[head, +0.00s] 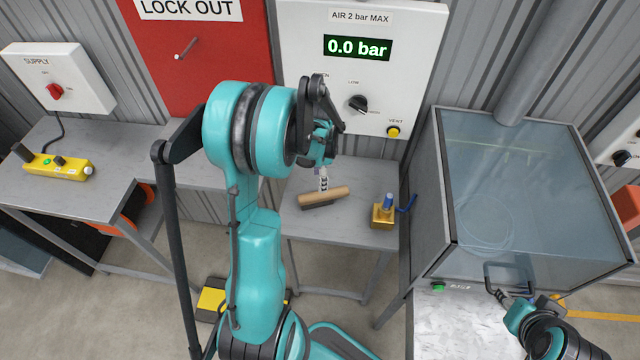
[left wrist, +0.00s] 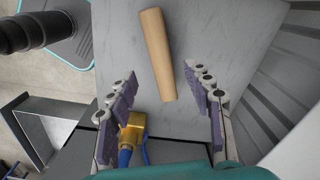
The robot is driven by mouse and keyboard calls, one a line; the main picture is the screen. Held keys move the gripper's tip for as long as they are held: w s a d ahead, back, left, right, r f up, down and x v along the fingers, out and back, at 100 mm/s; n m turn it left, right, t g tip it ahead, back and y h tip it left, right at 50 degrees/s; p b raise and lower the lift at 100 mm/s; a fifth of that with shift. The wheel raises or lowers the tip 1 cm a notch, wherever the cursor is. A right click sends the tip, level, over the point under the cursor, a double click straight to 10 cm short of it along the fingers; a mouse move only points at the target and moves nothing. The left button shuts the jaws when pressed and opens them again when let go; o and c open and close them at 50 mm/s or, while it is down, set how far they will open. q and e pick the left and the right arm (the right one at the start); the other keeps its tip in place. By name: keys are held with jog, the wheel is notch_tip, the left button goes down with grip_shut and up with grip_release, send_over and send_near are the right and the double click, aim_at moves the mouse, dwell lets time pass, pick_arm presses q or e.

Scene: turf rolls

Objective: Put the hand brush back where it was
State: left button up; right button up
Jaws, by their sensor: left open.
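The hand brush (head: 324,196), with a pale wooden handle and dark bristles underneath, lies on the small grey table (head: 345,228) below the air panel. My left gripper (head: 323,178) is open just above the brush, pointing down. In the left wrist view, the brush handle (left wrist: 155,50) runs lengthwise, its near end between the two spread fingers (left wrist: 162,80). I see no finger touching it; its bristles are hidden there. My right gripper (head: 515,306) is at the lower right by the cabinet's handle (head: 506,278). Its fingers are too small and overlapped to judge.
A brass block with a blue part (head: 383,212) stands right of the brush on the same table. A glass-topped cabinet (head: 447,205) stands to the right. The air panel (head: 310,60) is behind. A yellow control box (head: 60,167) lies on the left bench.

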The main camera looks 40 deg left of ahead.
pick_arm(q)
jog(key=s+d+r+n+t, duration=0.3)
jog(key=d+r, duration=0.6)
jog(key=r, duration=0.2)
jog(key=s+d+r+n+t, duration=0.4)
jog(key=s+d, duration=0.3)
jog(key=d, duration=0.3)
jog(key=shift+s+d+r+n, duration=0.2)
jog(key=shift+s+r+n, duration=0.2)
jog(key=shift+r, duration=0.2)
